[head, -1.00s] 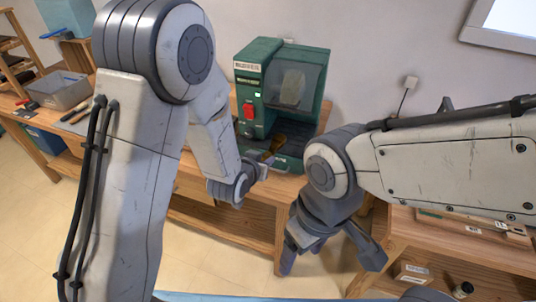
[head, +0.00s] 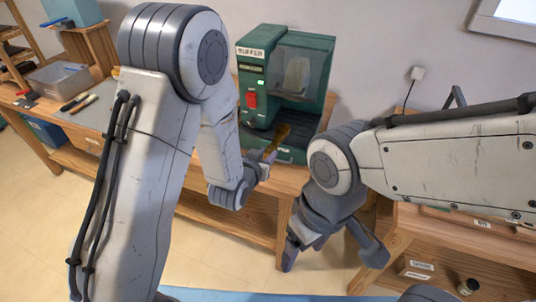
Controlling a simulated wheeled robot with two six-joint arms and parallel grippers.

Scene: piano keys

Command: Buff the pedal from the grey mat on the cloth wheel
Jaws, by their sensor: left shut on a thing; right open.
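The green buffer machine (head: 252,72) stands on the wooden bench at the back middle. Its pale cloth wheel (head: 297,74) shows behind a clear guard, and a small green light is lit above its red switch. My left gripper (head: 268,156) is in front of the machine's opening, shut on the brass-coloured pedal (head: 281,134). The pedal points up toward the opening, below the wheel and apart from it. My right gripper (head: 328,252) is open and empty, low in front of the bench. The grey mat (head: 93,116) lies on the bench at the left, partly behind my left arm.
A grey bin (head: 58,78) and hand tools (head: 78,103) lie on the bench at the left. A lower wooden shelf (head: 440,262) with small boxes and a jar (head: 467,287) is at the right. The floor in front is mostly clear.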

